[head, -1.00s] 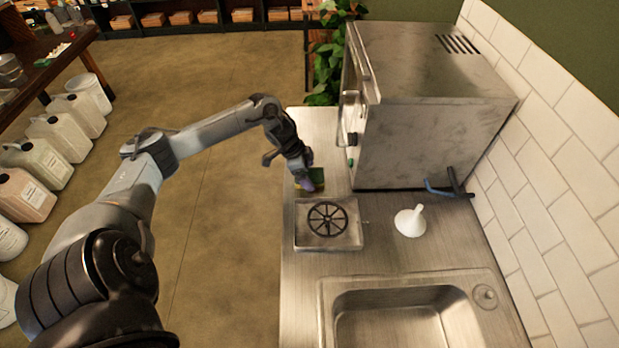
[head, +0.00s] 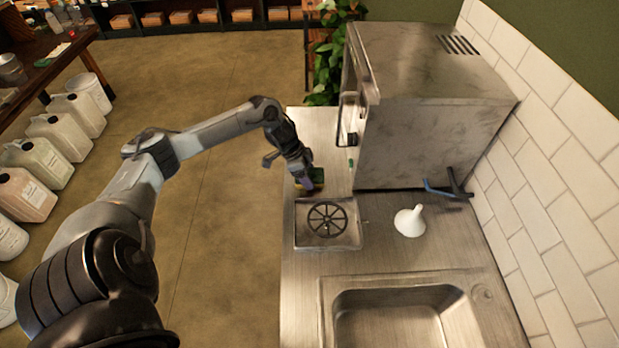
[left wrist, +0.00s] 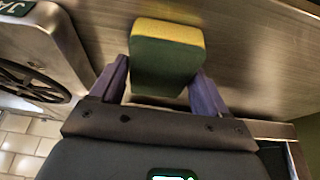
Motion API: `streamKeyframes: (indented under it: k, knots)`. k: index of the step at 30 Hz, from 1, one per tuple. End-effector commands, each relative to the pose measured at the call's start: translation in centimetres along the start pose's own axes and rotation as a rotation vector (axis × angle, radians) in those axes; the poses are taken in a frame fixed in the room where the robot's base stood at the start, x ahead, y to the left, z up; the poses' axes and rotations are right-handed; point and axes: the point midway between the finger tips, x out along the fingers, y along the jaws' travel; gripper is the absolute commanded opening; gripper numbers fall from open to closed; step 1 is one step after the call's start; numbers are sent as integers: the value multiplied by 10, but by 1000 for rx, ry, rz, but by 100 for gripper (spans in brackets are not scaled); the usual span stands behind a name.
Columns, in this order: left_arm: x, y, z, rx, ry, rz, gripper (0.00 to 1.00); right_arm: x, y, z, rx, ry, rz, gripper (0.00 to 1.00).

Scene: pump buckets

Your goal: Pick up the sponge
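The sponge, green with a yellow layer, is on the steel counter (head: 320,130) behind the drain tray; part of it (head: 319,174) shows beside my left gripper (head: 311,181). In the left wrist view the sponge (left wrist: 167,65) is between the two purple fingers of my left gripper (left wrist: 161,88). The fingers lie along its two sides and the sponge nearly fills the gap. I cannot tell whether they press on it. No lift off the counter is visible. My right gripper is not in view.
The square drain tray (head: 347,240) with a round black grate is just in front of the sponge. A steel machine (head: 430,140) stands to the right. A white funnel (head: 410,221), a blue-handled item (head: 447,189) and a sink (head: 390,318) are farther right and nearer.

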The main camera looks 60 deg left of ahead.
Motion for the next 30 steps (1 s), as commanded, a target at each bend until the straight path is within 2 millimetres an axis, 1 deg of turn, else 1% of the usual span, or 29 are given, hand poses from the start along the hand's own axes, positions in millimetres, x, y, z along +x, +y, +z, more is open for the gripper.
streamKeyframes:
  k: [1,6,14,20,26,29,30]
  knots:
    - [0,0,0,0,0,0,67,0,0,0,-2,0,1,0]
    - [0,0,0,0,0,0,41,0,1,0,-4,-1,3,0]
    - [0,0,0,0,0,0,40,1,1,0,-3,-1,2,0]
    - [-3,0,-2,2,1,0,40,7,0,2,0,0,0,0]
    - [-27,-1,-12,2,2,-2,40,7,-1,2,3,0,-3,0]
    - [-44,-1,-19,3,2,-3,40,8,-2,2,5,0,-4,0]
    - [-46,8,-24,7,2,1,40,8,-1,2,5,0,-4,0]
